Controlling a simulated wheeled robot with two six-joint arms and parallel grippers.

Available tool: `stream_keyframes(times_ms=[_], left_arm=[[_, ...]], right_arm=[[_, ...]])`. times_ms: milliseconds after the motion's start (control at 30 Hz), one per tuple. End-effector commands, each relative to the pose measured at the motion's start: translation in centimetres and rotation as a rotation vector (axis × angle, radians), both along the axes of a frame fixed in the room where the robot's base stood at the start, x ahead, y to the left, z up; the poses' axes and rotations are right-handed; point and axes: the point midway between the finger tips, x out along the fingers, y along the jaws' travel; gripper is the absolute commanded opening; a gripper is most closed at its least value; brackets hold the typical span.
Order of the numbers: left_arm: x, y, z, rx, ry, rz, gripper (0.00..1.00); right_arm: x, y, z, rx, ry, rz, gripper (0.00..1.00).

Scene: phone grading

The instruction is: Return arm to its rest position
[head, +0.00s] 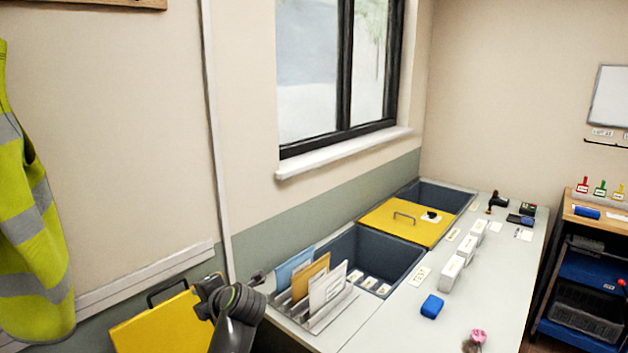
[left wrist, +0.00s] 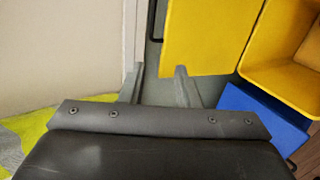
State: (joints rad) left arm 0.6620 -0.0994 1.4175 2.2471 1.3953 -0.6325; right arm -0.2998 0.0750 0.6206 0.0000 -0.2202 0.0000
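My left arm (head: 237,312) is dark grey and rises at the bottom of the head view, left of the bench. It is in front of a yellow panel with a black handle (head: 160,325). In the left wrist view my left gripper (left wrist: 158,70) has its two grey fingers apart, with nothing between them. Beyond the fingers there is a yellow panel (left wrist: 205,38). My right arm and right gripper are not in view.
The grey bench (head: 400,330) holds a rack of folders (head: 312,300), a dark bin (head: 350,250), a yellow lid (head: 400,222), white boxes (head: 458,262) and a blue block (head: 432,306). A hi-vis vest (head: 35,230) hangs left. A blue shelf cart (head: 590,270) stands right.

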Motion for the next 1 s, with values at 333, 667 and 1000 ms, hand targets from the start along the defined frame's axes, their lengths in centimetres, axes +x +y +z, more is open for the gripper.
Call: stream_keyframes(times_ms=[333, 667, 1000], left_arm=[[-1.1, 3.9, 3.4, 0.268, -0.275, -0.058, 0.29], [-6.0, 3.1, 8.5, 0.773, -0.542, -0.366, 0.29], [-12.8, -3.6, 5.1, 1.201, -0.439, -0.926, 0.29]], right_arm=[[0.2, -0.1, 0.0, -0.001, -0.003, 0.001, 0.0], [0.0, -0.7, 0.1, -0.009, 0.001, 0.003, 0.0], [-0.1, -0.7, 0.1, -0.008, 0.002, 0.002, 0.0]])
